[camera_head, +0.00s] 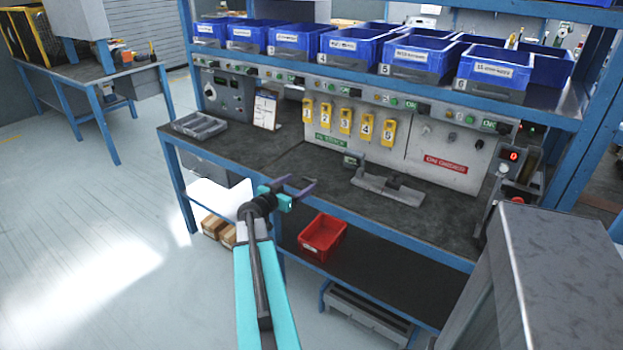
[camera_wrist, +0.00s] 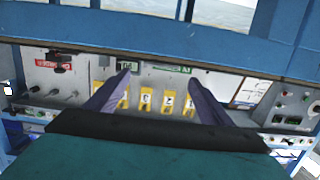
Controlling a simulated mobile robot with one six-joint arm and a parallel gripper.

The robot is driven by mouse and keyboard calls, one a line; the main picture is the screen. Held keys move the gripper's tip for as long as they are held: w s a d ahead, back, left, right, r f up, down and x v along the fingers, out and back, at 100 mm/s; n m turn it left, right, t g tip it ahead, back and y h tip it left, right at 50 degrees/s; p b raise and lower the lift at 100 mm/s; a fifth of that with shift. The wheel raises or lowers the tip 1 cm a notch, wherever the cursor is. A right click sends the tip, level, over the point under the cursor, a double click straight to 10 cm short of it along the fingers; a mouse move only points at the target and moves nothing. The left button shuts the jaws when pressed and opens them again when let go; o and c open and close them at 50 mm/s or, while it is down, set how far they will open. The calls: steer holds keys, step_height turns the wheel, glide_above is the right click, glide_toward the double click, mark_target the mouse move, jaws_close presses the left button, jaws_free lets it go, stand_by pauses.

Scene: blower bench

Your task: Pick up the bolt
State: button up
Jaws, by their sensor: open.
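I cannot make out a bolt in either view. Several labelled blue bins (camera_head: 405,55) stand in a row on the shelf above the bench, and their contents are too small or hidden to tell. My gripper (camera_head: 300,184) is over the front edge of the dark workbench (camera_head: 340,215), its jaws apart with nothing seen between them. In the wrist view my gripper (camera_wrist: 160,80) shows two dark fingers spread apart, with yellow numbered tags (camera_wrist: 146,99) in the background beyond them.
A grey divided tray (camera_head: 199,125) sits at the bench's left end. A grey fixture (camera_head: 390,187) stands on the right half. A red bin (camera_head: 322,236) is on the lower shelf. A grey cabinet (camera_head: 560,260) stands at the right. Open floor lies to the left.

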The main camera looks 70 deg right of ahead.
mark_target(307, 184)
steer(key=shift+d, duration=0.3)
steer(key=shift+p+x, duration=1.05)
steer(key=shift+x, duration=1.45)
steer(key=shift+s+a+f, duration=0.1)
steer(key=shift+f, duration=0.05)
steer(key=c, duration=1.2)
